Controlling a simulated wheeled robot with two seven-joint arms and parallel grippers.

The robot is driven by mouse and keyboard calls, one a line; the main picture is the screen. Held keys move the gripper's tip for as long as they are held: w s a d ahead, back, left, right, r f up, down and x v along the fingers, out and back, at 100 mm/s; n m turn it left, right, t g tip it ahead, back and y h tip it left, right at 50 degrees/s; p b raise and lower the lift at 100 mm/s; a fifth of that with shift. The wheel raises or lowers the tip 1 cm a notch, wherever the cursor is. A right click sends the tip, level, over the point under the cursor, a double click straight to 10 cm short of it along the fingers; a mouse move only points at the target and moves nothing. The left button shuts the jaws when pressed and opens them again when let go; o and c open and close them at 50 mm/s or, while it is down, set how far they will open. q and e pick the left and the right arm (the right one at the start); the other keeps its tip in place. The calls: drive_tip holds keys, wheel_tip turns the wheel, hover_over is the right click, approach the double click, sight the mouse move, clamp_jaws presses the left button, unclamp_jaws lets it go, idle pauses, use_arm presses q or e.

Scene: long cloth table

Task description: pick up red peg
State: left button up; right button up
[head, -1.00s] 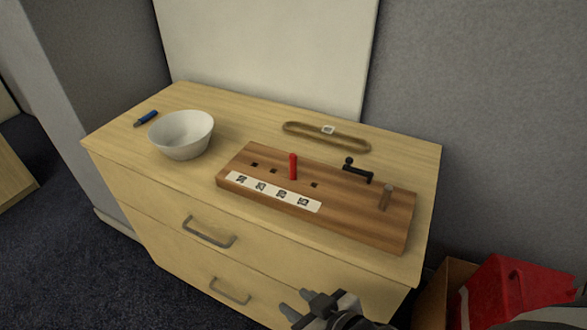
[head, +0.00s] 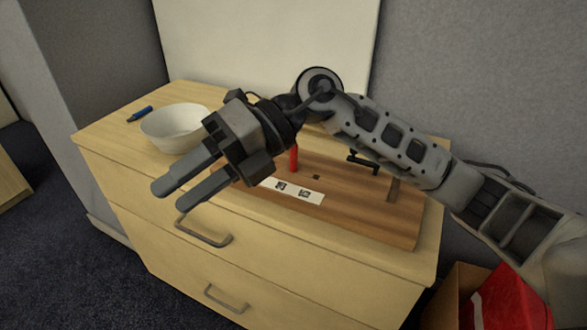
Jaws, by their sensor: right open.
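The red peg (head: 294,159) stands upright in the wooden board (head: 350,212) on top of the dresser. Its top is hidden or close behind my right arm. My right gripper (head: 168,199) is open and empty. Its fingers point to the lower left, in front of the dresser's front edge, to the left of the peg in the picture. The arm crosses over the board and hides its left end and part of its back. My left gripper is not in view.
A white bowl (head: 173,128) stands left of the board, close behind my gripper. A blue object (head: 140,114) lies at the back left. A black crank (head: 363,161) is on the board. Drawer handles (head: 203,232) stick out in front. A red object (head: 508,298) sits at lower right.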

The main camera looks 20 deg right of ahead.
drive_tip(key=w+d+f+t+h+b, duration=0.1)
drive_tip(key=w+d+t+h, duration=0.2)
drive_tip(key=w+d+h, duration=0.35)
drive_tip(key=m+t+h+b, duration=0.2)
drive_tip(key=m+t+h, duration=0.1)
drive_tip(key=h, duration=0.4)
approach(295, 145)
drive_tip(key=shift+y, duration=0.35)
drive_tip(key=x, duration=0.5)
drive_tip(key=shift+d+f, duration=0.35)
drive_tip(key=shift+f, duration=0.1)
drive_tip(key=shift+w+a+f, duration=0.1)
drive_tip(key=shift+w+f, duration=0.05)
drive_tip(key=shift+f, duration=0.25)
drive_tip(key=x, duration=0.5)
drive_tip(key=shift+w+r+b, duration=0.15)
drive_tip(key=shift+b, duration=0.2)
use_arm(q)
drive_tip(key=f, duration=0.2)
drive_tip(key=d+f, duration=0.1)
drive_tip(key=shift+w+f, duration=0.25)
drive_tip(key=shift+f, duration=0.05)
use_arm(e)
clamp_jaws()
